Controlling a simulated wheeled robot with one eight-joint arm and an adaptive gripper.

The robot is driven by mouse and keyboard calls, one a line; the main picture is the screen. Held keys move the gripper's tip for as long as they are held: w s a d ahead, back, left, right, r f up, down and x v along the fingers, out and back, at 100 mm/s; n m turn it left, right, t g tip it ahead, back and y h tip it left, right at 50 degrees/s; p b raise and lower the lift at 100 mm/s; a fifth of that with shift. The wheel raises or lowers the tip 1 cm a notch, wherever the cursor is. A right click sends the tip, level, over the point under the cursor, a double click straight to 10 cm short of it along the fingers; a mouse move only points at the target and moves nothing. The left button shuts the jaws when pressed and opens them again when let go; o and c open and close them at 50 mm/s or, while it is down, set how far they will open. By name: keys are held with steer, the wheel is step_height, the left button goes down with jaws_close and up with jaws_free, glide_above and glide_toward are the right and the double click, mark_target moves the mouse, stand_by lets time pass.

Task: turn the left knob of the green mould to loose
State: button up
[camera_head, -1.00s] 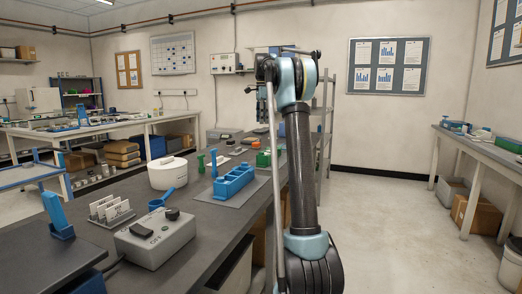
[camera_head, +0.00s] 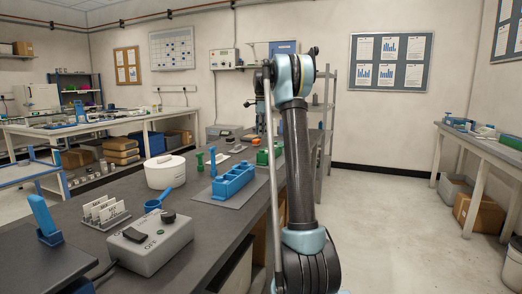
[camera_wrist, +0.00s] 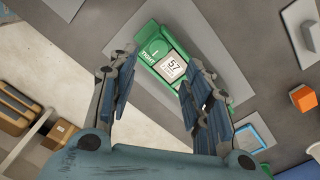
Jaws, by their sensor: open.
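The green mould (camera_wrist: 159,73) lies below my gripper in the wrist view. It bears a white label reading 57 and the word TIGHT near its upper left end. A green knob (camera_wrist: 152,47) with a white mark sits at that end, beside the word. My gripper (camera_wrist: 161,70) is open and empty, its two fingers apart on either side of the mould in the picture. The right finger hides part of the mould and its far end. In the head view the green mould (camera_head: 263,157) shows small at the bench's far end, partly behind my arm.
A blue mould (camera_head: 234,182), a green upright tool (camera_head: 200,161), a white round pot (camera_head: 165,172) and a grey switch box (camera_head: 150,243) stand on the dark bench. An orange block (camera_wrist: 303,98) and a blue-framed piece (camera_wrist: 262,131) lie right of the green mould.

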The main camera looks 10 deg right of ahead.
mark_target(262, 151)
step_height(262, 151, down, 9)
steer(key=shift+r, duration=0.2)
stand_by(0.3)
jaws_close()
